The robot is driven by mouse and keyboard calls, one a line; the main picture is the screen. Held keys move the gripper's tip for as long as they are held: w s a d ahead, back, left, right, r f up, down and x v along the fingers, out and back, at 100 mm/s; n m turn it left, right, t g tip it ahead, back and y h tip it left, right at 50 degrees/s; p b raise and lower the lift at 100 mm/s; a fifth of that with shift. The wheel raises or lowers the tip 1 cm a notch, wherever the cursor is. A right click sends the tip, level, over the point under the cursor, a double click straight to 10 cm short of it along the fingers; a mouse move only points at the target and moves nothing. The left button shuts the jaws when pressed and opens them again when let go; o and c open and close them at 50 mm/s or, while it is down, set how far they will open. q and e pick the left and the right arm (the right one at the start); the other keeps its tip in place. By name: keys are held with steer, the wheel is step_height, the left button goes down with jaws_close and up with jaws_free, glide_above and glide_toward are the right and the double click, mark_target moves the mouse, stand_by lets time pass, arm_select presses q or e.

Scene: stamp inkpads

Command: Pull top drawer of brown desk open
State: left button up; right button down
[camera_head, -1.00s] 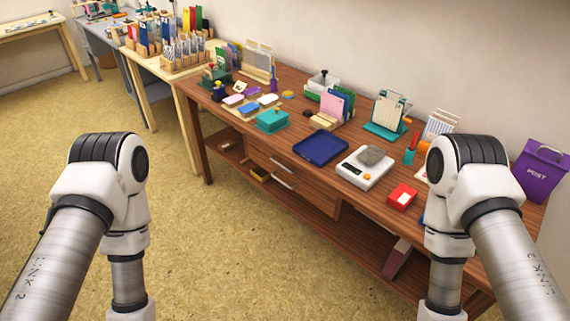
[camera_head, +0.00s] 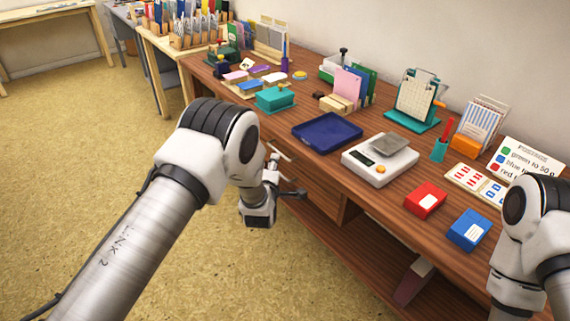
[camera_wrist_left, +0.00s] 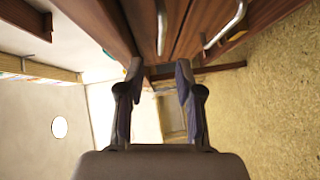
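The brown desk (camera_head: 420,222) runs along the wall, and its drawer fronts (camera_head: 318,180) look shut. The top drawer's metal handle (camera_head: 281,151) is just beyond my left gripper (camera_head: 284,180) in the head view. In the left wrist view, the top drawer's handle (camera_wrist_left: 162,32) is ahead of the left gripper (camera_wrist_left: 158,73), roughly in line with the gap between its fingers. The lower drawer's handle (camera_wrist_left: 227,24) is to the right. The left gripper is open and empty, apart from the handles. My right arm is at the right edge; its gripper is out of view.
On the desktop are a blue tray (camera_head: 327,132), a scale (camera_head: 381,160), a red box (camera_head: 425,200), a blue box (camera_head: 469,230) and a teal box (camera_head: 276,99). A low shelf (camera_head: 335,255) runs under the drawers. The floor (camera_head: 90,140) in front is clear.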

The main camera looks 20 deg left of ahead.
arm_select(q)
steer(key=w+f, duration=0.1)
steer(key=w, duration=0.6)
steer(key=shift+w+a+b, duration=0.15)
steer(key=shift+a+b, duration=0.2)
steer(key=shift+b, duration=0.1)
jaws_close()
